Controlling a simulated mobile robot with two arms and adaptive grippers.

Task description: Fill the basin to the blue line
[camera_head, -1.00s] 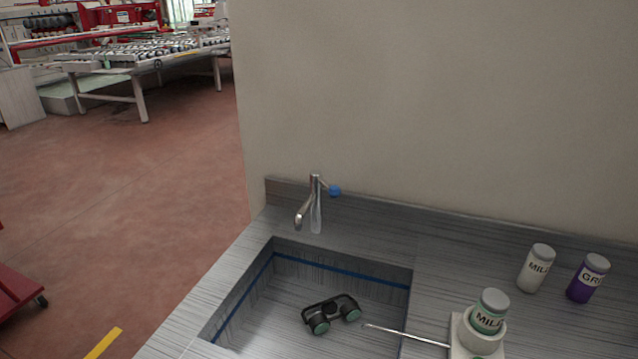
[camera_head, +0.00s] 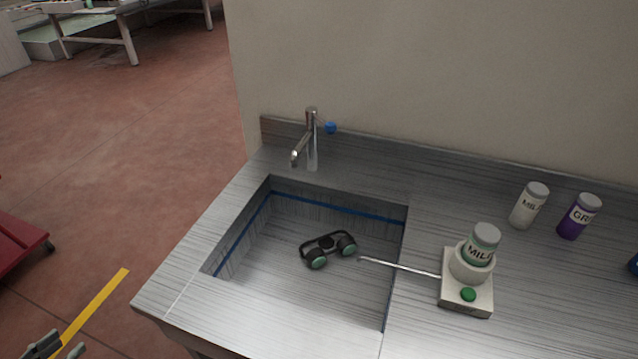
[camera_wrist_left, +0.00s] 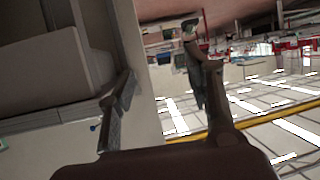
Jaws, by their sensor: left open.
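My left gripper (camera_head: 57,346) is at the bottom left corner, over the floor and well away from the basin. In the left wrist view (camera_wrist_left: 163,88) its fingers are apart and empty. My right gripper is not in view.
Right of the basin, a white stand (camera_head: 466,296) with a green button holds a capped bottle (camera_head: 484,244); its thin rod (camera_head: 400,267) reaches over the basin. A white bottle (camera_head: 529,206) and a purple bottle (camera_head: 579,216) stand near the wall. A red cart (camera_head: 18,245) is at left.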

